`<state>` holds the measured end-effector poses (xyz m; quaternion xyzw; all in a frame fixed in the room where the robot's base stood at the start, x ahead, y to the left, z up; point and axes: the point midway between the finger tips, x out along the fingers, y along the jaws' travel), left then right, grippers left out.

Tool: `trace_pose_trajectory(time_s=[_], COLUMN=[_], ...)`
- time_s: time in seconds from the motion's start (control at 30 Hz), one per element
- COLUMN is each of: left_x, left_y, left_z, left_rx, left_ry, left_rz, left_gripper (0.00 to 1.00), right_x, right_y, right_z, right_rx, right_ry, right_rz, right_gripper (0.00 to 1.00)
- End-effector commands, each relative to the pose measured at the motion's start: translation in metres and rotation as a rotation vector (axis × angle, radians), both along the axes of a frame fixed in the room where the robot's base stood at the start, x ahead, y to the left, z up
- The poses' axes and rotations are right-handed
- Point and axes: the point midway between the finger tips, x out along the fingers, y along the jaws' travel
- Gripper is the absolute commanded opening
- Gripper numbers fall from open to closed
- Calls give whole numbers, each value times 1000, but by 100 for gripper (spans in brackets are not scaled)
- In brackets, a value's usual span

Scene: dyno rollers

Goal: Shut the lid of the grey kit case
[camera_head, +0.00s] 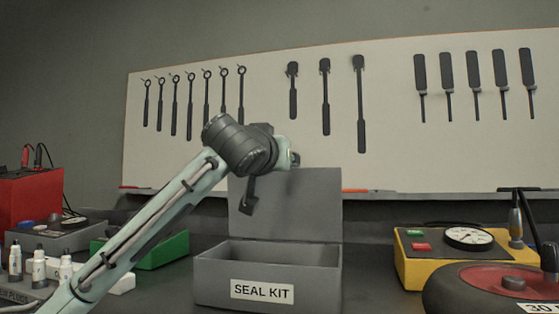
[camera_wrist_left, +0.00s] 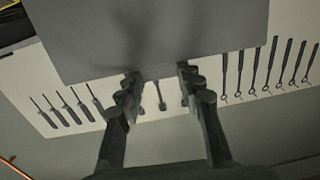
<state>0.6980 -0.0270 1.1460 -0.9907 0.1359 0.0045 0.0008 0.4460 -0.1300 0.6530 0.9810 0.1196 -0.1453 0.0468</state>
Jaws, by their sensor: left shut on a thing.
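The grey kit case (camera_head: 265,272), labelled SEAL KIT, stands on the bench in the head view. Its lid (camera_head: 310,205) is up, about upright at the back of the case, and the open box faces me. My left gripper (camera_head: 249,197) is at the upper left part of the lid, shut on it; one dark finger shows in front of the lid. In the left wrist view the lid (camera_wrist_left: 150,35) fills the upper middle, and the fingertips of my left gripper (camera_wrist_left: 158,78) meet its edge. The far finger is hidden in the head view. My right gripper is not in view.
A green box (camera_head: 160,250) and white bottles (camera_head: 40,265) stand left of the case, partly behind my left arm. A yellow unit with a gauge (camera_head: 410,262) and a red-and-black wheel (camera_head: 480,290) stand to the right. A tool board (camera_head: 200,150) hangs behind.

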Motion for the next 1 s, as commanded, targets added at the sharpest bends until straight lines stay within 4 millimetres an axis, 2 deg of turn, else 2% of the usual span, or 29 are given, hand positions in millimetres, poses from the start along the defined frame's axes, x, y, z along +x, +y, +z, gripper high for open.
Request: trace_pose_trajectory(time_s=[0.03, 0.63, 0.67, 0.83, 1.0], left_x=[3, 3, 3, 3, 3], left_y=[-2, -2, -2, -2, -2], left_z=[-13, -13, -13, -13, -13], left_rx=[9, 9, 9, 9, 9], left_ry=[25, 27, 27, 27, 26], left_rz=[0, 1, 1, 1, 1], left_gripper=[0, 0, 39, 59, 59], right_x=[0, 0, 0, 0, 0], right_y=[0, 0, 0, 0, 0], right_z=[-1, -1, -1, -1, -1], right_rx=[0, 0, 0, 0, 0], right_ry=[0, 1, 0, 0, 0], right_rz=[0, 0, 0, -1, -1], right_gripper=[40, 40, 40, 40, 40])
